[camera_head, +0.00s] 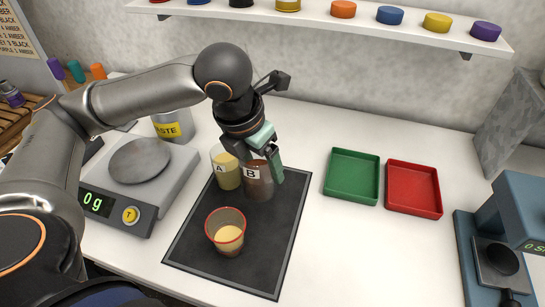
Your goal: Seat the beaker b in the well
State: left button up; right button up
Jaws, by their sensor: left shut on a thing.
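Beaker B (258,187), a clear beaker with a brownish content and a white B label, stands upright at the back of the black mat (271,258). My left gripper (266,158) reaches down to it from above and is shut on its upper part; the fingers hide some of its rim. I cannot tell whether its base touches the mat. Beaker A (226,172), with yellowish content, is just left of it. I cannot clearly make out a well. My right gripper is out of view.
A red-rimmed cup (227,233) with pale content stands at the mat's front. A scale reading 0 g (124,200) is at left, with a WASTE container (174,126) behind. Green (352,177) and red (413,189) trays and a blue device (500,243) are at right. White table between is clear.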

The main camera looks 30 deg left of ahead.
aim_at(246, 187)
pick_arm(q)
jog(key=s+r, duration=0.2)
jog(key=s, duration=0.3)
jog(key=shift+s+a+r, duration=0.3)
jog(key=shift+a, duration=0.15)
jog(key=shift+a, duration=0.1)
